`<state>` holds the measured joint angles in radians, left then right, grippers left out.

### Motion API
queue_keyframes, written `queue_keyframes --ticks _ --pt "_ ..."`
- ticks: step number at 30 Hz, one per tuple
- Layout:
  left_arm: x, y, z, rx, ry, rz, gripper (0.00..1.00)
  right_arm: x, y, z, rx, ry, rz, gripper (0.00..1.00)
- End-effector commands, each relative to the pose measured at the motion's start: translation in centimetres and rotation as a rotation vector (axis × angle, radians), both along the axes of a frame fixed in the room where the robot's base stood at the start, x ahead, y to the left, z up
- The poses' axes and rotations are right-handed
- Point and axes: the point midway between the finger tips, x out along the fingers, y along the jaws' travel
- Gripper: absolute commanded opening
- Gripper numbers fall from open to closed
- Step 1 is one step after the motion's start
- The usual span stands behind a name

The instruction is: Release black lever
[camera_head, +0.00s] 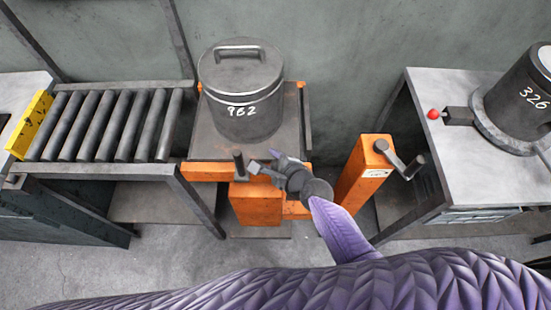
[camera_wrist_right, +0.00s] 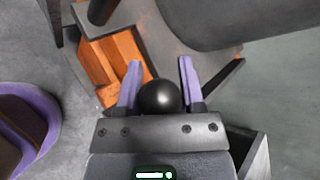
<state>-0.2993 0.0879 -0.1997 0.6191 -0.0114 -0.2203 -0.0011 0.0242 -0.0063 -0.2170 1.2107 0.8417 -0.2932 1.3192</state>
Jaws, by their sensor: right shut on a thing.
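A round black knob (camera_wrist_right: 160,97), which looks like the end of the black lever, sits between the two purple fingers of my right gripper (camera_wrist_right: 160,88) in the right wrist view. The fingers are closed on it from both sides. In the head view my right gripper (camera_head: 262,169) is at the front of the orange lift table (camera_head: 205,172), just right of a short dark upright post (camera_head: 238,160). The gripper hides the knob and most of the lever there. My left gripper is not in view.
A grey lidded drum marked 962 (camera_head: 240,95) stands on the lift table. A roller conveyor (camera_head: 110,125) is at left. An orange post (camera_head: 362,172) with a dark crank handle (camera_head: 398,158) stands at right, beside a table (camera_head: 450,180) with a red-knobbed lever (camera_head: 434,114) and another drum (camera_head: 520,95).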

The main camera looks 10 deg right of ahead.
Motion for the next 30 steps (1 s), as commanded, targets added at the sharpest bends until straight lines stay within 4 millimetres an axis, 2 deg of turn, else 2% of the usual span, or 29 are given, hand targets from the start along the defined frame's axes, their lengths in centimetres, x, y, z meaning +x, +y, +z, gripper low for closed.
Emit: queue_keyframes --ticks 1,11,12,16,25,30 --pt "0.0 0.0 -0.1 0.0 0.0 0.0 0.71 -0.4 0.0 -0.5 -0.002 0.015 0.002 0.0" --pt "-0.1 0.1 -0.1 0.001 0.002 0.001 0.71 -0.5 -0.1 -0.7 -0.004 0.018 0.003 0.0" --pt "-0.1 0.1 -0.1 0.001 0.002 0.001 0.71 -0.5 -0.1 -0.7 -0.004 0.019 0.003 0.55" --pt "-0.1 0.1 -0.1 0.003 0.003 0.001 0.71 -0.4 -0.1 -0.6 -0.003 0.016 0.002 0.83" --pt "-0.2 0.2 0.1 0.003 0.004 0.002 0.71 -0.3 -0.1 -0.2 -0.001 0.009 0.001 0.84" --pt "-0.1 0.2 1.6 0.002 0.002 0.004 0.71 -2.2 -1.0 1.4 -0.003 0.009 0.001 0.84"
